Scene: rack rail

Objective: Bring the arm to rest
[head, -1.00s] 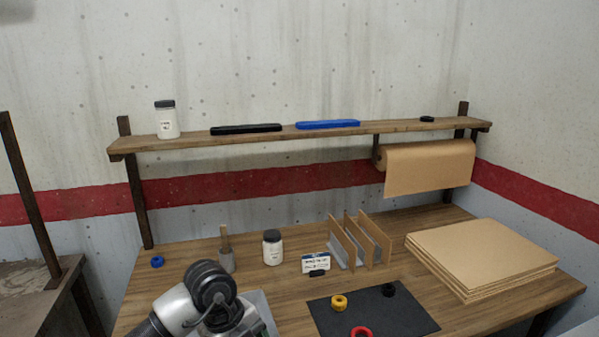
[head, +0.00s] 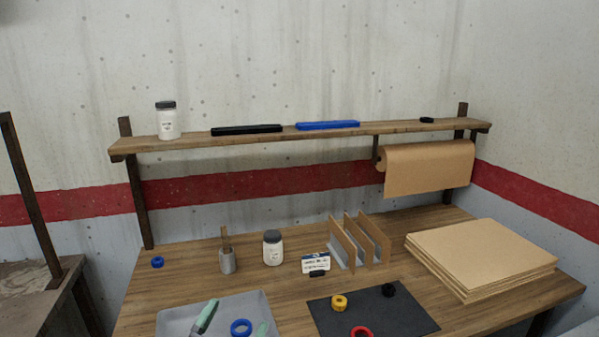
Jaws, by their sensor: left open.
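Neither of my arms nor grippers shows in the head view now.
A dark mat (head: 400,318) holds yellow (head: 339,303), black (head: 388,290) and red (head: 361,332) rings. Behind are a holder (head: 227,261), a jar (head: 272,248), upright dividers (head: 352,243) and a cardboard stack (head: 485,255). A shelf (head: 300,135) spans above.

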